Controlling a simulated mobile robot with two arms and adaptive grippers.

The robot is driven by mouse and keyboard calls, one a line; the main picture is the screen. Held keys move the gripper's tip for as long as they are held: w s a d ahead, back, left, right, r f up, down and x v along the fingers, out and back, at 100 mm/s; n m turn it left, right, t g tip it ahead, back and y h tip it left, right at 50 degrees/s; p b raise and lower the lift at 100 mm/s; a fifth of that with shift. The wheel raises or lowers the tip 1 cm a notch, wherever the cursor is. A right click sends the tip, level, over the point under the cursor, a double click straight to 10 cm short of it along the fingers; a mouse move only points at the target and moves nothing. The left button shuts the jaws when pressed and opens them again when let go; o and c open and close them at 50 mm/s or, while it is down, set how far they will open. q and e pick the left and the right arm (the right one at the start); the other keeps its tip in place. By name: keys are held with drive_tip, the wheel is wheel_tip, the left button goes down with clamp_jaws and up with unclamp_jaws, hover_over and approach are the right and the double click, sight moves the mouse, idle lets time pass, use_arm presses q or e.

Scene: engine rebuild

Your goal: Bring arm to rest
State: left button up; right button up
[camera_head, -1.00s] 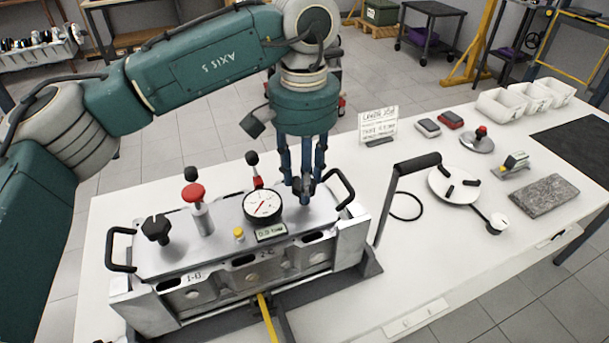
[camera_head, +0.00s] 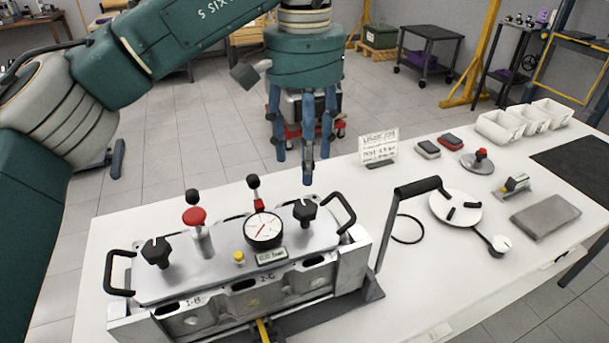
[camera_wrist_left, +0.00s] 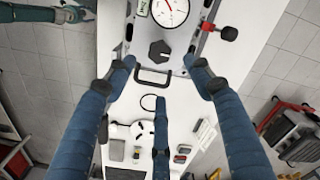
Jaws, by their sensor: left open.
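My left arm comes in from the left in the head view. Its gripper (camera_head: 304,165) hangs above the far right end of the metal engine fixture (camera_head: 190,279), with its blue fingers spread and nothing between them. The fixture holds a dial gauge (camera_head: 263,230), a red-topped plunger (camera_head: 197,222) and two black knobs, the right one (camera_head: 304,211) just below the gripper and clear of it. In the left wrist view the open fingers (camera_wrist_left: 160,85) frame a black knob (camera_wrist_left: 160,52) and a handle (camera_wrist_left: 153,78) of the fixture. My right gripper is not in view.
On the white table (camera_head: 440,285) stand a paper sign (camera_head: 377,149), a black-handled lever (camera_head: 417,188), a round white plate (camera_head: 455,208), a grey block (camera_head: 546,216) and white bins (camera_head: 500,129). A red-based cart (camera_head: 340,128) stands on the floor behind. Space above the fixture is open.

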use_arm(q)
drive_tip(key=shift+r, duration=0.75)
